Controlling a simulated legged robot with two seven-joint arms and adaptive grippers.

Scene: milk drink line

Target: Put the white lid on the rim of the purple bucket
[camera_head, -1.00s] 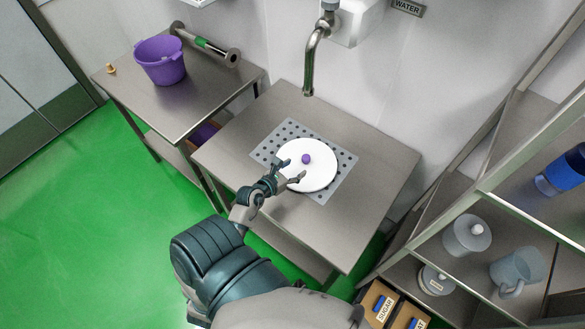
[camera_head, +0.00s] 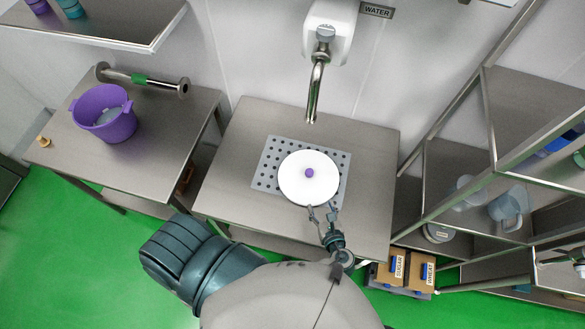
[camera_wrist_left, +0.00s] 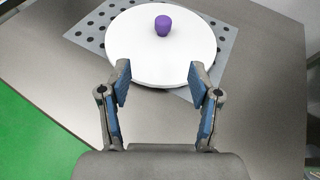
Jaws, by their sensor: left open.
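The round white lid (camera_head: 309,190) with a purple knob (camera_head: 309,173) lies flat on the perforated drain plate under the tap. It also shows in the left wrist view (camera_wrist_left: 140,50), beyond my fingers. My left gripper (camera_head: 323,210) is open and empty at the lid's near edge. In the left wrist view its fingertips (camera_wrist_left: 158,72) are spread close to that near edge, with the knob farther off. The purple bucket (camera_head: 105,125) stands upright and uncovered on the left table, with something greyish inside. My right gripper is not in view.
A tap (camera_head: 316,90) hangs above the plate (camera_head: 268,178). A steel pipe (camera_head: 150,80) with a green band lies behind the bucket, and a small brass-coloured piece (camera_head: 43,141) sits at the left table's edge. Shelves (camera_head: 460,170) with jugs stand at right.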

